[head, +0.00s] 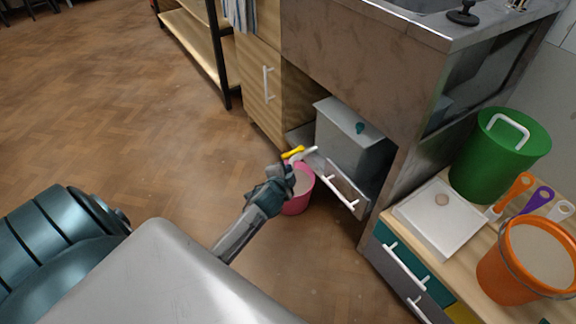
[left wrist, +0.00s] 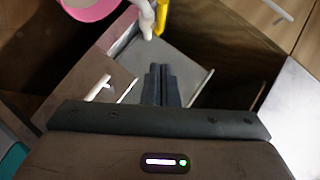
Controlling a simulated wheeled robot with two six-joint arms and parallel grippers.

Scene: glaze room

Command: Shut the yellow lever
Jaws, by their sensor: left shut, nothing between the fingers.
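The yellow lever (head: 292,152) is a short bar low by the cabinet under the sink, beside a white lever-like piece (head: 306,154). In the left wrist view the yellow lever (left wrist: 163,16) stands at the top, just right of the white piece (left wrist: 146,18). My left gripper (head: 284,176) is shut and empty, in front of the levers and over the pink bucket (head: 300,196). Its closed fingers (left wrist: 161,72) point towards the levers in the left wrist view, with a visible gap. The levers' lower mounting is partly hidden. My right gripper is not in view.
A grey box (head: 345,140) stands under the sink (head: 370,65), behind a low front with white handles (head: 340,190). A wooden cabinet (head: 262,75) is to its left. A bench at right holds a green bucket (head: 495,165) and an orange bucket (head: 510,275). The floor (head: 120,110) at left is clear.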

